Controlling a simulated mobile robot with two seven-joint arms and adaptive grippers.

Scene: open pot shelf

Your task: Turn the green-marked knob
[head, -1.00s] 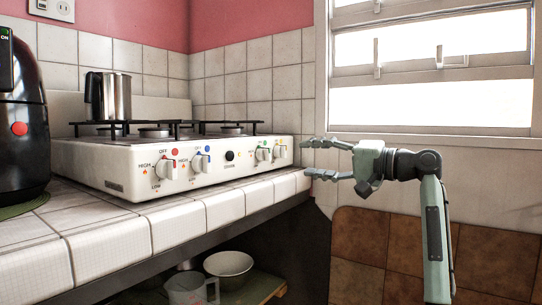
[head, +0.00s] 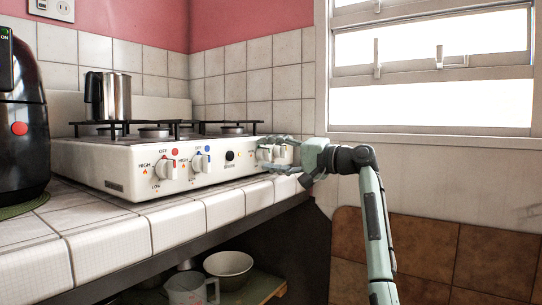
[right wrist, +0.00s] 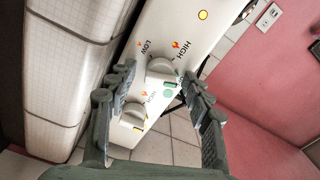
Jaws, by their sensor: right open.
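The green-marked knob (right wrist: 160,68) is a pale round knob on the stove's white front panel, with a green dot beside it and HIGH and LOW prints. In the right wrist view it lies between the two fingers of my open right gripper (right wrist: 158,78); I cannot tell if they touch it. In the head view my right gripper (head: 278,153) is at the right end of the panel and partly covers the knobs there. A second knob (right wrist: 132,113) with a yellow mark is close by, lower in the wrist view. My left gripper is not in view.
The red-marked knob (head: 167,167) and blue-marked knob (head: 200,162) are further left on the panel. A metal jug (head: 116,97) stands on the stove. A dark appliance (head: 20,120) is at the far left. Bowls sit on the shelf below the tiled counter edge (head: 180,221).

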